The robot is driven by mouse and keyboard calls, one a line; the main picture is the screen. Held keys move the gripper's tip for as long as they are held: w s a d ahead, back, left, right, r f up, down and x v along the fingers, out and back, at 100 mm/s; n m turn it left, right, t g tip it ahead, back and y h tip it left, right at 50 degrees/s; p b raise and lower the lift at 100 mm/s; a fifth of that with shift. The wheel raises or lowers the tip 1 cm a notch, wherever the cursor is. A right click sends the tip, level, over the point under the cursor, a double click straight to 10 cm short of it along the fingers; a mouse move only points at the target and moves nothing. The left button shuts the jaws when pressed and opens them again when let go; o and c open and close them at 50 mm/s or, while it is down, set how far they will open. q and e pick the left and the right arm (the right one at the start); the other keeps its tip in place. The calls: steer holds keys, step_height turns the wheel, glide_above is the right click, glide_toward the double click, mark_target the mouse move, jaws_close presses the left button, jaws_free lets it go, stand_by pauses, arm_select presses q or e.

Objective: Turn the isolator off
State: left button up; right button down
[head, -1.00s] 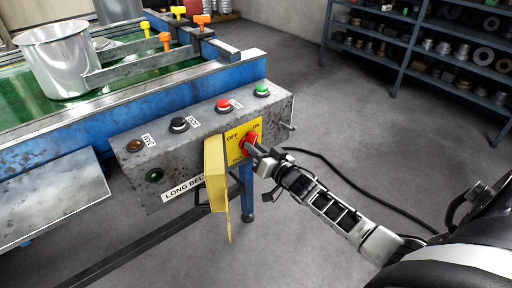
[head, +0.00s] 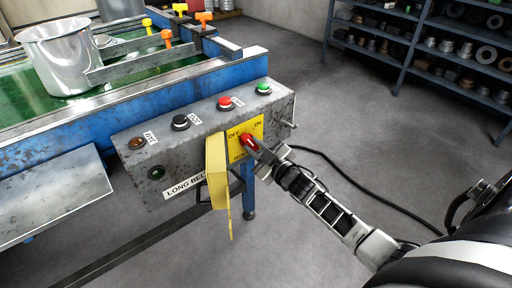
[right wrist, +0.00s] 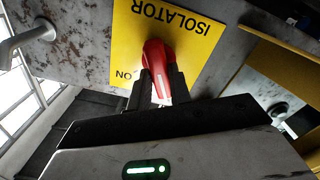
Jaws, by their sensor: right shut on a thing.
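The isolator is a yellow plate (head: 257,128) marked OFF at upper left and ON at upper right, on the front of a grey control box. Its red handle (head: 246,139) sits at the plate's middle. My right gripper (head: 258,149) is shut on the handle from the front right and covers part of it. In the right wrist view the red handle (right wrist: 157,65) stands between the dark fingers (right wrist: 159,88), with ON beside it and ISOLATOR beyond. OFF is hidden there. My left gripper is not in view.
A yellow cover (head: 216,170) hangs open at the plate's left. The grey box (head: 190,150), labelled LONG BELT, carries several buttons and lamps. A metal pot (head: 62,60) stands on the green belt behind. A black cable (head: 350,180) lies on otherwise clear floor at right.

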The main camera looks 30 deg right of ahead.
steer(key=shift+f+n, duration=0.1)
steer(key=shift+n, duration=1.3)
steer(key=c, duration=1.3)
jaws_free()
steer(key=s, duration=1)
steer(key=s+d, duration=0.1)
steer(key=s, duration=0.5)
